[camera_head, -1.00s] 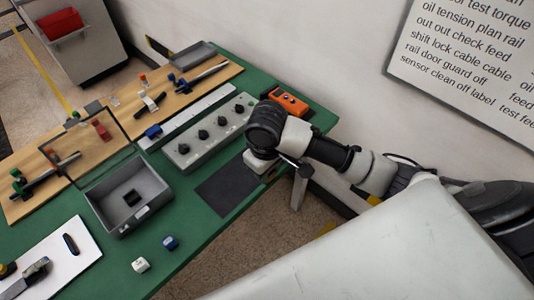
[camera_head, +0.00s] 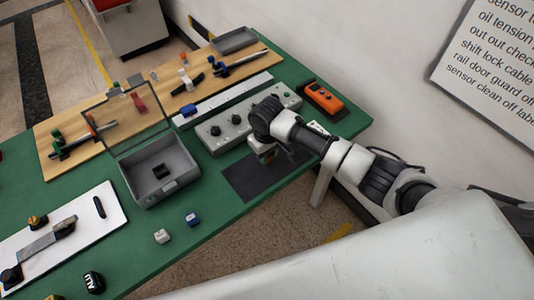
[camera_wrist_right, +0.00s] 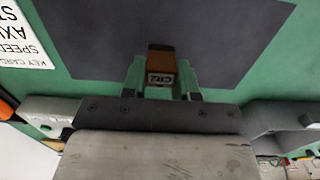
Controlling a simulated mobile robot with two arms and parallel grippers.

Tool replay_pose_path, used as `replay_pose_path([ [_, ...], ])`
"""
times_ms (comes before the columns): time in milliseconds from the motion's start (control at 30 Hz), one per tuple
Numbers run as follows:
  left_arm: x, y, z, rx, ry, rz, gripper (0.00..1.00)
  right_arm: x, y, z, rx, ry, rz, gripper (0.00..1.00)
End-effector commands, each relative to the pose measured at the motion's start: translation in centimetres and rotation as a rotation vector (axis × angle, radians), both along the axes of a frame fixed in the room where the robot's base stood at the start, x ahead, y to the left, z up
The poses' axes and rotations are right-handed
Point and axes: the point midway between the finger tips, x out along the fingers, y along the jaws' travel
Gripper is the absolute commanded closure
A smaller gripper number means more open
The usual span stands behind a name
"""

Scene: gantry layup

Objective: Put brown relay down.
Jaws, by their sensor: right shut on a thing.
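My right gripper (camera_head: 267,156) is over the dark grey mat (camera_head: 250,184) on the green bench. In the right wrist view my right gripper (camera_wrist_right: 162,76) is shut on the brown relay (camera_wrist_right: 161,64), which has a dark end and a pale printed label. The mat (camera_wrist_right: 230,45) lies beyond it in that view. I cannot tell whether the relay touches the mat. In the head view the relay is mostly hidden by the gripper. My left gripper is in neither view.
A grey control box with black knobs (camera_head: 226,132) stands just behind the mat. An orange meter (camera_head: 324,97) lies to the right. A grey open-lidded bin (camera_head: 152,189) holds a dark block. White (camera_head: 162,237) and blue (camera_head: 193,219) blocks lie near the front edge.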

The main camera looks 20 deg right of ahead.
Motion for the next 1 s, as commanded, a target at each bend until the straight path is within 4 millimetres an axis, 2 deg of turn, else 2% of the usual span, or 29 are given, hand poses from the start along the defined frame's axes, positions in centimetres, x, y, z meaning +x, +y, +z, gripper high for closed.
replay_pose_path([
  [100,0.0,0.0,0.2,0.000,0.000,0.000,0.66,0.0,0.0,-1.0,0.000,0.000,0.000,1.00],
  [500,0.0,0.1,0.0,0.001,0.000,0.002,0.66,0.0,0.0,-1.5,0.000,0.000,-0.001,1.00],
  [533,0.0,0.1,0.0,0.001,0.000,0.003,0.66,0.0,0.0,-1.5,-0.001,-0.001,-0.001,0.68],
  [667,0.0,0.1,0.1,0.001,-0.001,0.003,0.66,0.0,0.0,-1.5,-0.001,-0.001,-0.001,0.48],
  [700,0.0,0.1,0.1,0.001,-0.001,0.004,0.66,0.0,0.0,-1.4,-0.001,-0.001,-0.001,0.46],
  [1000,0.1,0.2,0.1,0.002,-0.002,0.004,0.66,0.0,0.0,-1.1,0.000,-0.002,0.000,0.46],
])
